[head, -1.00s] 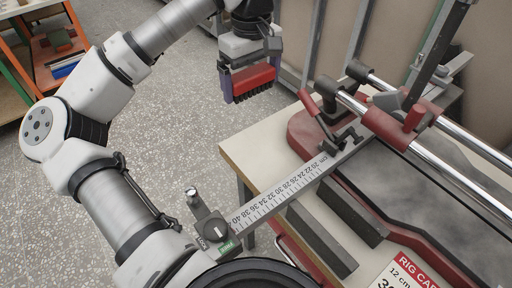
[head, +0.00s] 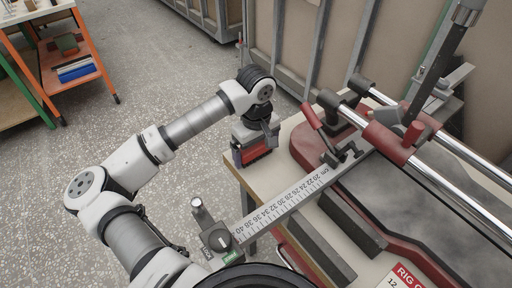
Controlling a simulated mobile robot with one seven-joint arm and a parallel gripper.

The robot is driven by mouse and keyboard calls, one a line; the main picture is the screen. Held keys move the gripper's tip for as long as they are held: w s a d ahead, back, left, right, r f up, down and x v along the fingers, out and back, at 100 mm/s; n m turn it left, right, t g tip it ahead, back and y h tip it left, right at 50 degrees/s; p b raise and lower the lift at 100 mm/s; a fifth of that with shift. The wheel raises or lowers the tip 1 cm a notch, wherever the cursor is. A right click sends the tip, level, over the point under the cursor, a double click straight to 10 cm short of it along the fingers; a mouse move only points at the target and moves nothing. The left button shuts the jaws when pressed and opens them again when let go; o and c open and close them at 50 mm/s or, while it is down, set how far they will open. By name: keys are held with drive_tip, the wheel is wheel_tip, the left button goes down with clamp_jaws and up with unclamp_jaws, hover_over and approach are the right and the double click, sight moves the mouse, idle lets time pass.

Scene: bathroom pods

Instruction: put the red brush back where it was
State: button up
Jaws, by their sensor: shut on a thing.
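The red brush (head: 257,153), a red block with dark bristles underneath, is in my gripper (head: 256,146) in the head view. My gripper is shut on it, pointing down, with the brush between the fingers. The brush appears over the far left corner of the pale worktable (head: 262,184), left of the red base of the cutting rig. I cannot tell whether its bristles touch the tabletop. My wrist and gripper hide part of the corner behind it.
The metal ruler (head: 285,205) runs diagonally across the table to the rig. The rig's red lever (head: 316,119) and chrome rails (head: 452,148) stand to the right. An orange shelf unit (head: 97,68) with a blue item is at the upper left. Speckled floor is open to the left.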

sight(256, 146)
drive_tip(key=shift+f+b, duration=0.25)
drive_tip(key=shift+b, duration=0.05)
drive_tip(key=o, duration=0.7)
drive_tip(key=shift+c, duration=0.2)
drive_tip(key=shift+r, duration=0.1)
wheel_tip(256, 146, up, 12)
drive_tip(key=b, duration=0.1)
drive_tip(key=shift+r+b, duration=0.15)
drive_tip(key=shift+b, duration=0.25)
